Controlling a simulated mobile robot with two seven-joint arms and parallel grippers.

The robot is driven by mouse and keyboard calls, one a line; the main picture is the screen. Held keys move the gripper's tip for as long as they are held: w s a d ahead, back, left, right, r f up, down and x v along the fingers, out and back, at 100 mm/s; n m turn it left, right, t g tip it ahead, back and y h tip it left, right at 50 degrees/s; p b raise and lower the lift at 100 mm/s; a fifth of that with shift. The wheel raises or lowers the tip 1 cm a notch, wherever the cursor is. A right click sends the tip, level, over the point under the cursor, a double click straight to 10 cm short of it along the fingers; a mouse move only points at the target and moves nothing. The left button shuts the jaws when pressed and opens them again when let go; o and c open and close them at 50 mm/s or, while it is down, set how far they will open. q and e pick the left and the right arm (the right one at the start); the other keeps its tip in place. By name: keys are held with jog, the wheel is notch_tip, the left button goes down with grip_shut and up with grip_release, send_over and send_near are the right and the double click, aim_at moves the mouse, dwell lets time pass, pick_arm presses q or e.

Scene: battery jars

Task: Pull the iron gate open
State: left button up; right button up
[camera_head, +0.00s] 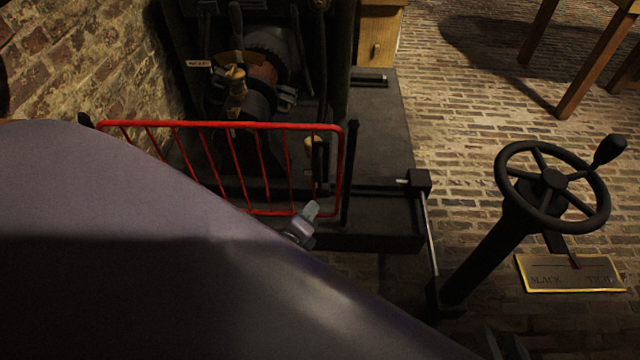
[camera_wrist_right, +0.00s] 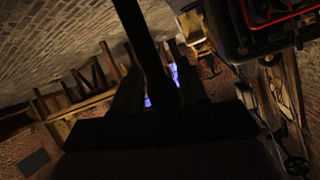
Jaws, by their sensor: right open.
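The red iron gate (camera_head: 225,125), a low barred frame, stands across the front of a dark machine. Its right end is beside a black post (camera_head: 349,170); its left end reaches toward the brick wall. A red railing (camera_wrist_right: 275,18) also shows at the upper right in the right wrist view. My left gripper (camera_head: 303,222) shows only as a small grey tip in front of the gate's lower right corner; its jaws cannot be made out. My right gripper (camera_head: 507,345) is at the bottom edge, away from the gate. Its open dark fingers (camera_wrist_right: 158,85) show in the wrist view.
My large grey arm link hides the lower left. A black handwheel (camera_head: 552,185) on a slanted column stands at right, above a brass plate (camera_head: 570,273). A thin rod (camera_head: 427,235) runs beside the machine's base. A wooden table (camera_head: 590,65) is at upper right.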

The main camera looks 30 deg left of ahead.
aim_at(319, 175)
pick_arm(q)
jog(key=w+a+f+m+t+y+b, duration=0.1)
jog(key=w+a+m+b, duration=0.1)
jog(key=w+m+b, duration=0.1)
jog(key=w+a+f+m+t+y+b, duration=0.1)
jog(key=w+m+b, duration=0.3)
jog(key=w, duration=0.2)
jog(key=w+a+f+m+t+b, duration=0.1)
jog(key=w+a+m+t+b, duration=0.1)
jog(key=w+m+b, duration=0.2)
jog(key=shift+w+a+f+y+b, duration=0.25)
jog(key=shift+a+f+y+b, duration=0.05)
jog(key=shift+a+f+y, duration=0.1)
jog(key=shift+w+a, duration=0.15)
jog(key=shift+w, duration=0.35)
jog(key=shift+r, duration=0.1)
pick_arm(e)
notch_tip(319, 175, down, 5)
jog(key=a+n+t+y, duration=0.1)
jog(key=a, duration=0.2)
jog(key=shift+w+f+y, duration=0.2)
jog(key=shift+w+y, duration=0.1)
jog(key=shift+w, duration=0.05)
pick_arm(q)
grip_shut()
